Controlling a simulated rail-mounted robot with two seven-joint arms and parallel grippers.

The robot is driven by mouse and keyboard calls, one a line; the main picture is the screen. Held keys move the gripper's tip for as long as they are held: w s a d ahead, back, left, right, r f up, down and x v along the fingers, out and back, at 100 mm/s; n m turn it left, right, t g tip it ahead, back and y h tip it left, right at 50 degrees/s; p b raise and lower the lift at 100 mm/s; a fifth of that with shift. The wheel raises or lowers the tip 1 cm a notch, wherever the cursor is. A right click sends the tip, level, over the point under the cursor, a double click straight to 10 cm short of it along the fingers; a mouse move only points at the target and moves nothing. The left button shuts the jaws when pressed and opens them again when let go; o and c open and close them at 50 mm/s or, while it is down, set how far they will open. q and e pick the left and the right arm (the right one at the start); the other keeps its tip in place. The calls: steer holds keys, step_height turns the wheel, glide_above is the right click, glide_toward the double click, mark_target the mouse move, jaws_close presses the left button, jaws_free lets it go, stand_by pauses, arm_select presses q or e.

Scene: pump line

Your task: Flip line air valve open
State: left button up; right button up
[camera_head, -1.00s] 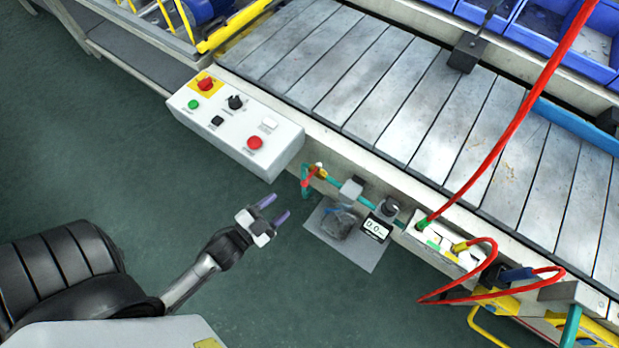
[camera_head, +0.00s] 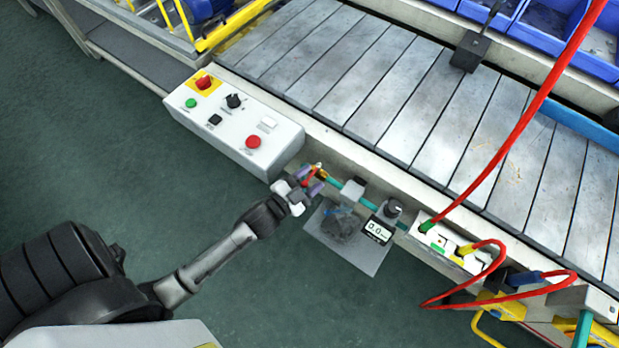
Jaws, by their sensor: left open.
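The line air valve (camera_head: 319,168) sits on the teal air pipe at the conveyor's near side, just right of the control box. Its brass body and part of its red-orange handle show. My left gripper (camera_head: 312,180) is open, with its two purple fingertips at the valve handle, one on either side of it as seen from here. Whether the fingers touch the handle I cannot tell. The gripper hides the lower part of the handle. My right gripper does not show.
A control box (camera_head: 235,125) with buttons stands close to the left. Right of the valve are a gauge reading 0.0 (camera_head: 377,230), a regulator knob (camera_head: 393,208) and a grey plate (camera_head: 365,258). A red hose (camera_head: 515,125) crosses the slatted conveyor (camera_head: 400,95). The green floor at lower middle is clear.

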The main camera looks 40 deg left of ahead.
arm_select(q)
jaws_close()
stand_by(0.4)
steer(key=shift+d, duration=0.1)
